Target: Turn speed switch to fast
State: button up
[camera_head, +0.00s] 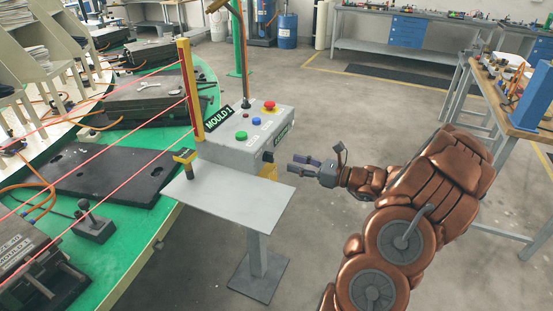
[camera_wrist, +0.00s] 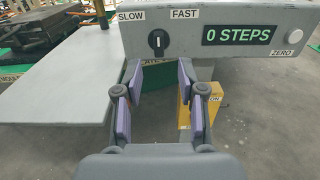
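The speed switch (camera_wrist: 158,40) is a round black knob with a white mark on the front of a grey control box (camera_wrist: 220,55). It sits between the SLOW label (camera_wrist: 131,16) and the FAST label (camera_wrist: 184,14). The white mark looks about upright, pointing clearly at neither label. In the head view the switch (camera_head: 268,157) is a small dark knob on the box's right side. My gripper (camera_wrist: 159,72) is open and empty, its purple-padded fingers just below and in front of the switch, apart from it. In the head view my gripper (camera_head: 299,165) is right of the box.
A display (camera_wrist: 238,34) reads 0 STEPS, with a ZERO button (camera_wrist: 281,31) beside it. A yellow part (camera_wrist: 184,103) hangs below the box. A grey shelf (camera_head: 225,196) extends from the box. A red button (camera_head: 270,106) is on top.

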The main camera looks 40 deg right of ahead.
aim_at(273, 158)
jog(key=shift+p+x, duration=0.6)
jog(key=shift+x, duration=2.9)
jog(key=shift+a, duration=0.1)
jog(key=shift+c, duration=0.4)
grip_shut()
